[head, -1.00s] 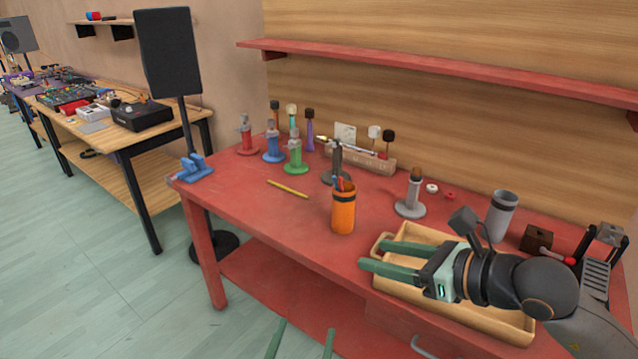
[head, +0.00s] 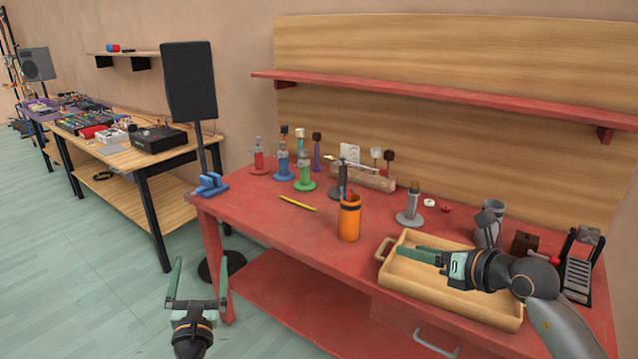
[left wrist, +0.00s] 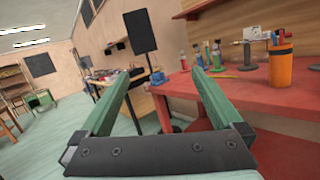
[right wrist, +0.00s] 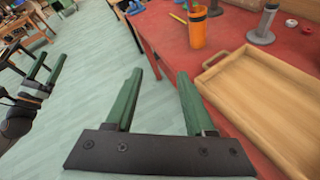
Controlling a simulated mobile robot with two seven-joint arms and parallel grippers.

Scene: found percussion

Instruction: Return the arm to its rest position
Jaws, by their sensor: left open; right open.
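My left gripper (head: 198,290) is open and empty, low in front of the red table's left end, over the floor. Its green fingers also show in the left wrist view (left wrist: 150,95), spread with nothing between them. My right gripper (head: 415,254) reaches in from the right, in front of or above the wooden tray (head: 455,303) in the head view. In the right wrist view (right wrist: 160,90) its fingers are apart and empty, with the tray to their right and the floor beyond them.
The red table (head: 285,232) holds an orange cup (head: 349,220) with pens, a yellow pencil (head: 298,203), colored handled tools on stands and a grey stand (head: 409,215). A black speaker (head: 188,82) stands behind the left corner. The floor (head: 90,270) at left is clear.

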